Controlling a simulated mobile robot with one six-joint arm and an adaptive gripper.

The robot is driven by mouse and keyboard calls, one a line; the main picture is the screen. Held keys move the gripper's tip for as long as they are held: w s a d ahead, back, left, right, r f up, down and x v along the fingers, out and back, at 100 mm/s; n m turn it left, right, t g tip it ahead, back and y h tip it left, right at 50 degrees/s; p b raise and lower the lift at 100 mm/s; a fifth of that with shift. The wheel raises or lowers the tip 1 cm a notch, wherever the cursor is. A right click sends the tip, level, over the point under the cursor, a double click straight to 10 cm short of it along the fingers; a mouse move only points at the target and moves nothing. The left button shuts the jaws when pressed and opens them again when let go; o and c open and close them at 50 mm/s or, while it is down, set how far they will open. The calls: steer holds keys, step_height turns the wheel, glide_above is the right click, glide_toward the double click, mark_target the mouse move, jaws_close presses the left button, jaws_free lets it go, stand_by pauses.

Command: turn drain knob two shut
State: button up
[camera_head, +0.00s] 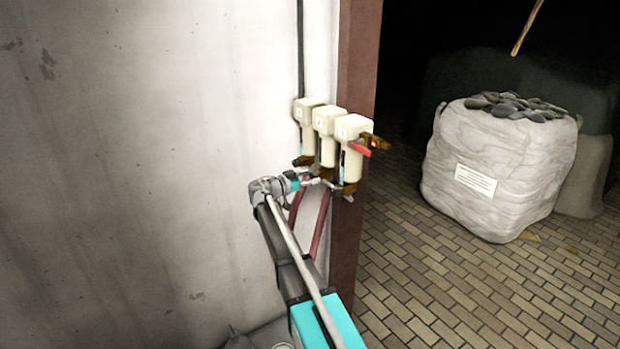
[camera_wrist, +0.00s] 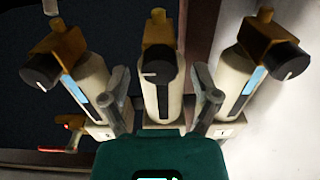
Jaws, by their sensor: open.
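Three cream filter bowls hang in a row on the wall. The middle bowl (camera_head: 327,150) bears drain knob two, a black round knob (camera_wrist: 157,72) with a white mark lying crosswise in the wrist view. My gripper (camera_wrist: 160,82) is open, its grey fingers on either side of the middle bowl and short of its knob; I cannot tell if they touch anything. In the head view my gripper (camera_head: 316,180) is at the bowls' lower ends, and the middle knob is hard to make out. The other black knobs flank it, left (camera_wrist: 41,72) and right (camera_wrist: 283,62).
A red-handled valve (camera_head: 360,149) juts from the right bowl's top. Dark red hoses (camera_head: 320,225) hang below the row. A brown post (camera_head: 349,240) stands behind. A white sack of stones (camera_head: 500,170) stands on the brick floor at right, with open floor before it.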

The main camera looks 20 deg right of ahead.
steer(key=shift+c, duration=0.3)
jaws_close()
